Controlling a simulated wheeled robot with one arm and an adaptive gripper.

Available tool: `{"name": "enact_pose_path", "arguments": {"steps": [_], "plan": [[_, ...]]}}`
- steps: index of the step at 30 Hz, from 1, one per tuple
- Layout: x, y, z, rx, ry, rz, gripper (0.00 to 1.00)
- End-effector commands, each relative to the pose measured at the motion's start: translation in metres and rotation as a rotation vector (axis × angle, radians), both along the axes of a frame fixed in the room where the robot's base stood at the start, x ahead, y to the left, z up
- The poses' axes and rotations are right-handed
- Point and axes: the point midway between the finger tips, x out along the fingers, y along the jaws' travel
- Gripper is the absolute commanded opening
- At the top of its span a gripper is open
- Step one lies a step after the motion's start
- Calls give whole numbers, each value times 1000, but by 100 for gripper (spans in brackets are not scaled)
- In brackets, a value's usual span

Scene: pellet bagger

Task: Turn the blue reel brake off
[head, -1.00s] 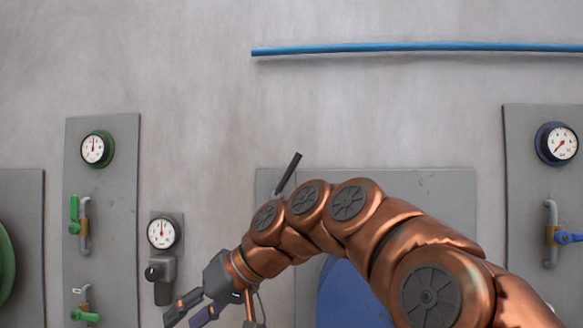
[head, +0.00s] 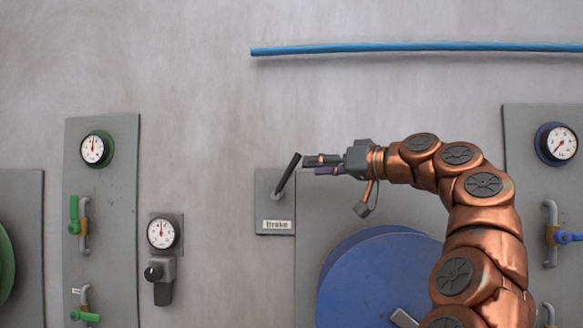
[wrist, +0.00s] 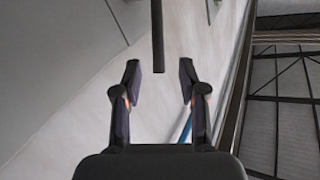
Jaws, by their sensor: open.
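The brake lever (head: 288,172) is a black handle on a small grey plate (head: 267,202) with a white label that seems to read "brake". It tilts up and to the right, beside the blue reel (head: 375,275). My gripper (head: 306,165) is just right of the lever's upper part, fingers pointing left toward it. In the wrist view my gripper (wrist: 159,80) is open and empty. The dark lever (wrist: 157,35) shows ahead of the fingertips, lined up with the gap between them. I cannot tell whether anything touches.
A gauge with a black knob (head: 154,272) is left of the brake plate. A green-valve panel (head: 101,160) stands further left, a blue-valve panel (head: 530,190) at the right. A blue pipe (head: 420,47) runs along the wall above. The wall between is clear.

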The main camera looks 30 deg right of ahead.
Motion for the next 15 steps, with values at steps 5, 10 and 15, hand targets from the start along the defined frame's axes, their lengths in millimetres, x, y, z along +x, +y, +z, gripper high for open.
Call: {"name": "enact_pose_path", "arguments": {"steps": [5, 10, 15], "plan": [[4, -1, 2, -2, -6, -6, 42], [20, 5, 2, -4, -4, -4, 42], [44, 13, 1, -1, -2, -2, 42]]}}
